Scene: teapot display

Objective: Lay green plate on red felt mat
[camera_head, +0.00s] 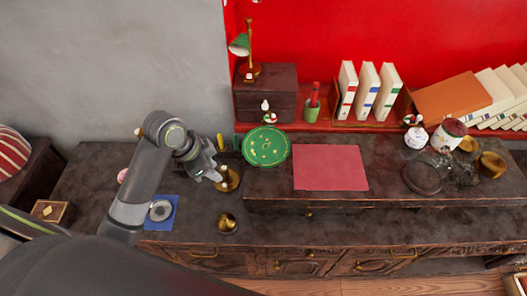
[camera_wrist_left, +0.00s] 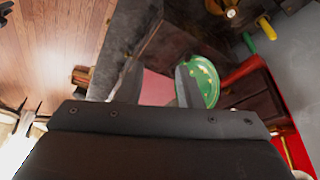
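The green plate (camera_head: 266,146) with yellow marks lies on the dark cabinet top, left of the red felt mat (camera_head: 330,167) and apart from it. The mat is flat and bare. My left gripper (camera_head: 218,173) is left of the plate, above the cabinet beside a brass object. In the left wrist view its fingers (camera_wrist_left: 158,88) stand apart with nothing held between them. The mat (camera_wrist_left: 157,90) shows in the gap, and the plate (camera_wrist_left: 206,78) shows beyond the right finger, which covers part of it. My right gripper is not in view.
A brass bowl-like object (camera_head: 227,180) and a brass knob-like piece (camera_head: 227,222) stand near my left gripper. A wooden box (camera_head: 266,96) is behind the plate. A blue square (camera_head: 161,212) lies at left. Jars and a brass cup (camera_head: 491,165) stand right of the mat.

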